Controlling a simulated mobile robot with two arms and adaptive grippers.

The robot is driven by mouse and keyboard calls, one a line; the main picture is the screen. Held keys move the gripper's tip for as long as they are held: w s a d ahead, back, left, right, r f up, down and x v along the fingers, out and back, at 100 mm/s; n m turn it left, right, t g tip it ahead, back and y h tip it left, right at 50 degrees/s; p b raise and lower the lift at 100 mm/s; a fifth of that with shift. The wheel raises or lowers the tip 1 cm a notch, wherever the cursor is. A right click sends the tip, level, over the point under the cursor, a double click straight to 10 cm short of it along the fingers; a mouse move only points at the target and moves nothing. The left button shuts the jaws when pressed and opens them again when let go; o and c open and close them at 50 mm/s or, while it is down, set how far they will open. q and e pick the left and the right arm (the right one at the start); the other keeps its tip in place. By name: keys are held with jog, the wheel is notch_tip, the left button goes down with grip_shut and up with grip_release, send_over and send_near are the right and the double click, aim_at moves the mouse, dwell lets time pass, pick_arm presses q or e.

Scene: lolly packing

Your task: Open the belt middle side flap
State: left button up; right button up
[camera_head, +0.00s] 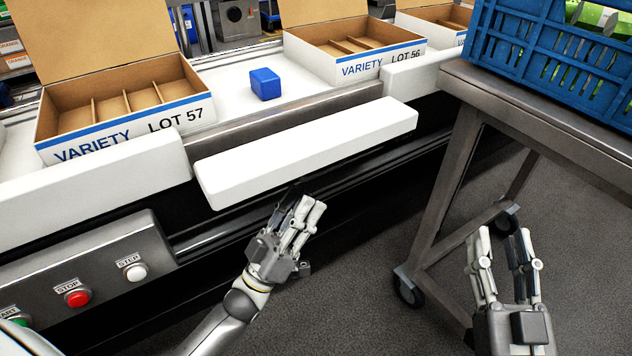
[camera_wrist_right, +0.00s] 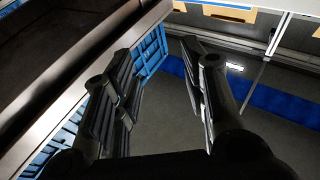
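The middle side flap (camera_head: 305,150) is a long white panel on the near side of the belt. It sits out and lower than the white side panels on either side, and a grey strip of the belt edge shows behind it. My left gripper (camera_head: 302,207) is just below the flap's lower front edge. Its fingers look close together, but their opening is hard to judge, and whether they touch the flap is unclear. My right gripper (camera_head: 503,245) is open and empty, low beside the metal cart, away from the flap. Its spread fingers also show in the right wrist view (camera_wrist_right: 160,75).
Open cartons marked LOT 57 (camera_head: 178,115) and LOT 56 (camera_head: 400,58) stand on the belt, with a blue block (camera_head: 265,84) between them. A metal cart (camera_head: 455,165) bears a blue crate (camera_head: 560,60). A button panel (camera_head: 95,275) is at lower left.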

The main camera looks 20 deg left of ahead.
pick_arm(q)
jog(key=x, duration=0.5)
grip_shut()
dwell(0.3)
